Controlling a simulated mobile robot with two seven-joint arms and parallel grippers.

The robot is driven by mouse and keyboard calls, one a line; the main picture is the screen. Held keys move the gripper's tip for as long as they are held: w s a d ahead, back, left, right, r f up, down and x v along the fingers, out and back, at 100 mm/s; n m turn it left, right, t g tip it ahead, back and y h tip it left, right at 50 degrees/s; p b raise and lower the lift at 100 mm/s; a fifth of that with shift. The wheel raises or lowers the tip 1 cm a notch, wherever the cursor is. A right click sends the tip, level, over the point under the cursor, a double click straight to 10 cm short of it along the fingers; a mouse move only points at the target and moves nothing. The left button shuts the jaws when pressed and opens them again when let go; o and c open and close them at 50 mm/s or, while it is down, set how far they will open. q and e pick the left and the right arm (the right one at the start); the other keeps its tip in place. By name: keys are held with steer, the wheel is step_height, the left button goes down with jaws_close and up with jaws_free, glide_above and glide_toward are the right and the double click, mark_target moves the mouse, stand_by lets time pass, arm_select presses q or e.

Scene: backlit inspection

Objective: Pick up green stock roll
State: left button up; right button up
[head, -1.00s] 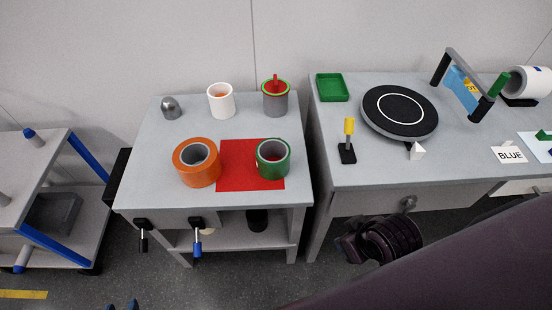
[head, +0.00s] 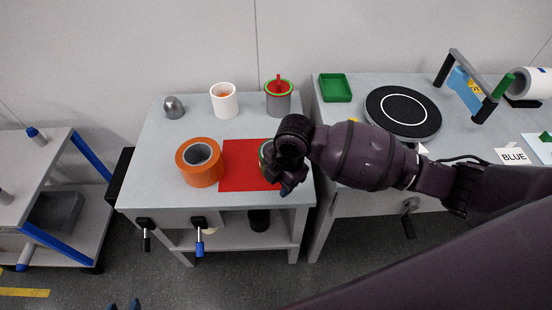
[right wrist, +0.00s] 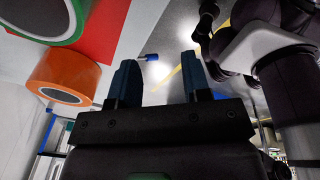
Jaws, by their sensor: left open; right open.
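The green stock roll (head: 264,153) is on the red mat (head: 237,165) at the right of the left table. In the head view my right gripper hides most of it. The roll also shows cut off at the upper left of the right wrist view (right wrist: 52,42). My right gripper (head: 287,186) is open over the table's front right part, in front of the roll. In the right wrist view its fingers (right wrist: 160,80) are apart with nothing between them, and the roll is off to their left. My left gripper (head: 123,305) shows only its tips, apart, at the bottom edge.
An orange roll (head: 201,166) stands left of the mat and also shows in the right wrist view (right wrist: 62,76). Blue-handled clamp (head: 200,240) hangs at the front.

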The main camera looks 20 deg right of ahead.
steer(key=w+d+r+n, duration=0.1)
steer(key=w, duration=0.1)
steer(key=w+d+r+n+h, duration=0.1)
steer(key=w+d+r, duration=0.1)
steer(key=w, duration=0.1)
steer(key=w+d+r+n, duration=0.1)
steer(key=w+d, duration=0.1)
steer(key=w, duration=0.1)
steer(key=shift+d+r+h, duration=0.15)
steer(key=shift+d+h, duration=0.1)
steer(key=shift+h, duration=0.15)
step_height(320, 180, down, 5)
steer(key=shift+r+b, duration=0.1)
steer(key=shift+b, duration=0.35)
steer(key=shift+w+d+f+b, duration=0.1)
steer(key=shift+f+b, duration=0.1)
steer(key=shift+f, duration=0.8)
steer(key=shift+w+f+b, duration=0.15)
steer(key=shift+f, duration=0.85)
steer(key=shift+w+d+f+b, duration=0.1)
steer(key=shift+f+b, duration=0.1)
steer(key=shift+f, duration=0.8)
steer(key=shift+r, duration=0.1)
jaws_close()
